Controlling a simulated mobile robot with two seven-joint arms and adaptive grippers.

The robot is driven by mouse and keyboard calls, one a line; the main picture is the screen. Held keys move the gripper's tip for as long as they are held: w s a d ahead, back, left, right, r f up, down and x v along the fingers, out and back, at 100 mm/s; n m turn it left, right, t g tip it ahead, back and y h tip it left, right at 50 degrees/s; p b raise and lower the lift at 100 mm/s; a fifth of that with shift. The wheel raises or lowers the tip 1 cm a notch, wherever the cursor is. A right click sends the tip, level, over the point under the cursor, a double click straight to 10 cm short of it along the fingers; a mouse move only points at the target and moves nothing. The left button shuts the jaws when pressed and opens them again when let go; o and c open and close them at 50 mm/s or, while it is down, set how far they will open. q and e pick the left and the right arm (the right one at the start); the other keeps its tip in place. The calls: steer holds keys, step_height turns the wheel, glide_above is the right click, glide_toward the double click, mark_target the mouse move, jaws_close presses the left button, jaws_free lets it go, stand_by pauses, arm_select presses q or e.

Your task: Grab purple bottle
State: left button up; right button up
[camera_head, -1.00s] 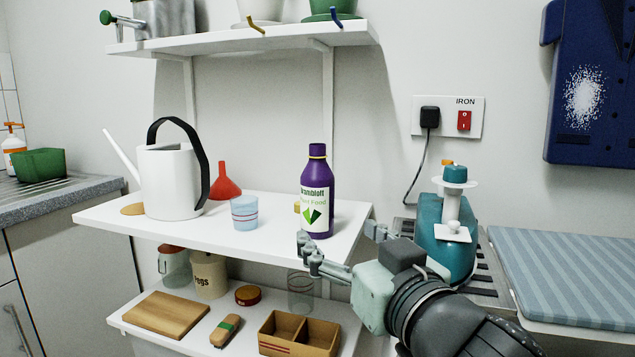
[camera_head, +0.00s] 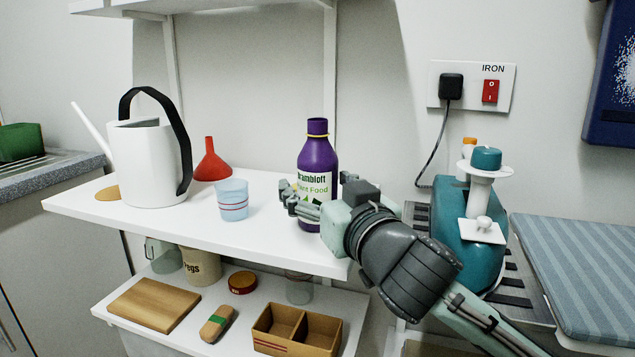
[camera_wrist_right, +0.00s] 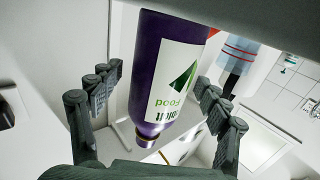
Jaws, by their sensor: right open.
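The purple bottle (camera_head: 317,154) stands upright on the white upper shelf (camera_head: 262,240), with a white and green "Brambloft Plant Food" label. My right gripper (camera_head: 314,196) is open at the bottle's lower part, with its fingers reaching around it. In the right wrist view the bottle (camera_wrist_right: 150,75) lies between the two open fingers of the right gripper (camera_wrist_right: 155,100), with a visible gap on the left side. The lower right part of the bottle is hidden by the gripper in the head view. My left gripper is not in view.
A white watering can (camera_head: 150,165), a red funnel (camera_head: 212,163) and a clear cup (camera_head: 233,200) stand left of the bottle. A teal iron-like appliance (camera_head: 472,245) is close to my right arm. The lower shelf holds a wooden board (camera_head: 155,305) and a divided box (camera_head: 297,330).

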steer(key=shift+w+a, duration=0.1)
steer(key=shift+w, duration=0.15)
steer(key=c, duration=1.4)
steer(key=shift+c, duration=0.6)
steer(key=shift+r, duration=0.15)
steer(key=shift+r, duration=0.1)
